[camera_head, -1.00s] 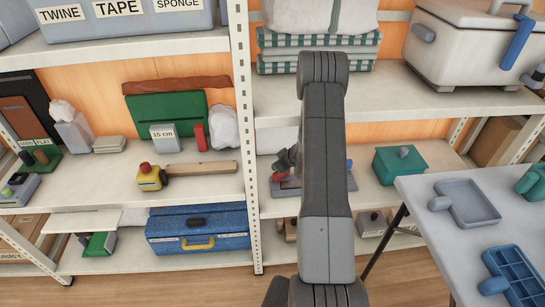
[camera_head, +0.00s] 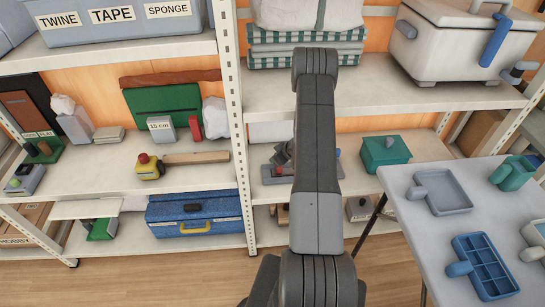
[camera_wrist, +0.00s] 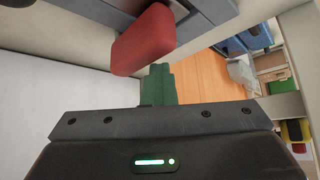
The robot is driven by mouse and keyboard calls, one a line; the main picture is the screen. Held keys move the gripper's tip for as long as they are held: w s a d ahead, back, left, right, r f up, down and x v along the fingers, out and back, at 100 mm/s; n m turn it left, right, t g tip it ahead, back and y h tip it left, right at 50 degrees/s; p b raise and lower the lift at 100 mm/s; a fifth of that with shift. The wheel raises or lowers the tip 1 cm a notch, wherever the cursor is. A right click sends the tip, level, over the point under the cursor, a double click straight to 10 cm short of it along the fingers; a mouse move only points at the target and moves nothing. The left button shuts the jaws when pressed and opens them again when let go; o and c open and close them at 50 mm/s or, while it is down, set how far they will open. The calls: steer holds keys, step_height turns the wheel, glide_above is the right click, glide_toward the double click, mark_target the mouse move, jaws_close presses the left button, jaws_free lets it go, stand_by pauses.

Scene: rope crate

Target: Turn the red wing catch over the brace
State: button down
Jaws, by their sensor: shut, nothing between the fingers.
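The red wing catch (camera_wrist: 145,40) is a rounded red block in the wrist view, beside a grey bar (camera_wrist: 75,25) that crosses the top left. In the head view a small red part (camera_head: 279,170) shows low on the middle shelf, on a grey base (camera_head: 268,179), mostly behind my arm. My gripper (camera_wrist: 157,85) is shut and empty, its dark green fingers just below the red catch in the picture. I cannot tell whether they touch it. In the head view my gripper (camera_head: 281,153) is a dark shape beside my arm. The brace cannot be made out.
The shelf post (camera_head: 232,110) stands left of my arm. A green box (camera_head: 386,158) sits right of it on the same shelf. A table (camera_head: 415,235) with trays is at the right front.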

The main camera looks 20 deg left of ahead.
steer(key=shift+w+d+f, duration=0.1)
steer(key=shift+w+d, duration=0.05)
steer(key=shift+d, duration=0.25)
stand_by(0.4)
steer(key=shift+d+r, duration=0.2)
steer(key=shift+r, duration=0.1)
steer(key=p+v, duration=0.1)
steer(key=v, duration=1)
steer(key=shift+s+a+r, duration=0.25)
steer(key=shift+a, duration=0.05)
steer(key=shift+f, duration=0.1)
steer(key=x, duration=1)
steer(key=shift+w+d+b, duration=0.15)
steer(key=shift+b, duration=0.15)
